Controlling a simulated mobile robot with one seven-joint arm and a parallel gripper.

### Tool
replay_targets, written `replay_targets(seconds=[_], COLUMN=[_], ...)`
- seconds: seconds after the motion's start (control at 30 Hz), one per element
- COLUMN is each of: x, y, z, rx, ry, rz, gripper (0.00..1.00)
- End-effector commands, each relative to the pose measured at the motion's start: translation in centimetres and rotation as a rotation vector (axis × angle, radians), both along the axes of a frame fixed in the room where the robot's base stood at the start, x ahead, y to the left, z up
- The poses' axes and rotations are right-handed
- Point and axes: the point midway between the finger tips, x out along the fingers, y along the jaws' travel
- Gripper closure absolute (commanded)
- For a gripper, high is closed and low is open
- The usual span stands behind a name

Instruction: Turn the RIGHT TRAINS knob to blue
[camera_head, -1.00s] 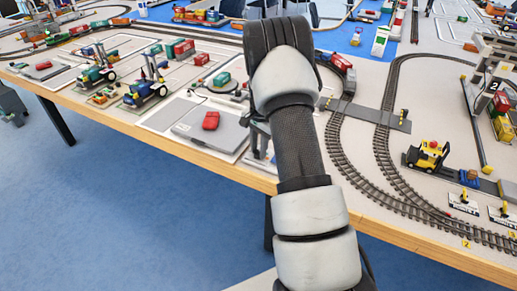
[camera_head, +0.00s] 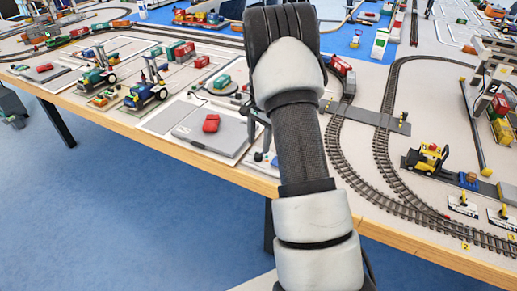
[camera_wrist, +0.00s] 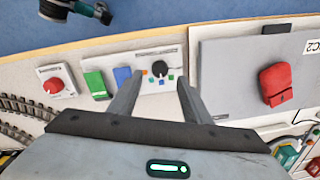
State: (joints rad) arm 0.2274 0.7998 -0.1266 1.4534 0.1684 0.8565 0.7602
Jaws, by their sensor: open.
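A black round knob (camera_wrist: 160,68) shows in the wrist view on a pale panel (camera_wrist: 177,56), with small orange, blue and green squares beside it. Its lettering is too small to read, and its pointer direction is unclear. My gripper (camera_wrist: 160,77) is open, with its two fingers on either side of the knob in the picture. I cannot tell whether either finger touches it. In the head view my arm hides most of the gripper and the knob.
Green (camera_wrist: 94,85) and blue (camera_wrist: 123,77) blocks and a red knob (camera_wrist: 53,86) lie left of the black knob. A grey plate with a red block (camera_wrist: 276,86) is on the right. The wooden table edge (camera_wrist: 150,36) is close. Train tracks (camera_head: 385,150) run right of my arm.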

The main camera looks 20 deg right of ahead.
Motion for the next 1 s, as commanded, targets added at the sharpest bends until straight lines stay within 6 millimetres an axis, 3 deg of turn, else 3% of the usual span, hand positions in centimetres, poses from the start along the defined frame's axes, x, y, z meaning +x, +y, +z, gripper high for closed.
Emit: replay_targets(seconds=[0.03,0.2,0.43,0.63,1.0], x=[0.0,-0.2,-0.5,-0.6,-0.6], y=[0.0,-0.1,-0.2,-0.2,-0.2], z=[1.7,5.9,10.3,12.0,12.2], rx=[-0.002,-0.002,-0.001,0.000,0.000], ry=[-0.004,-0.004,-0.003,0.000,0.000], rz=[0.001,0.001,0.001,0.001,0.000], gripper=[0.56,0.56,0.56,0.56,0.56])
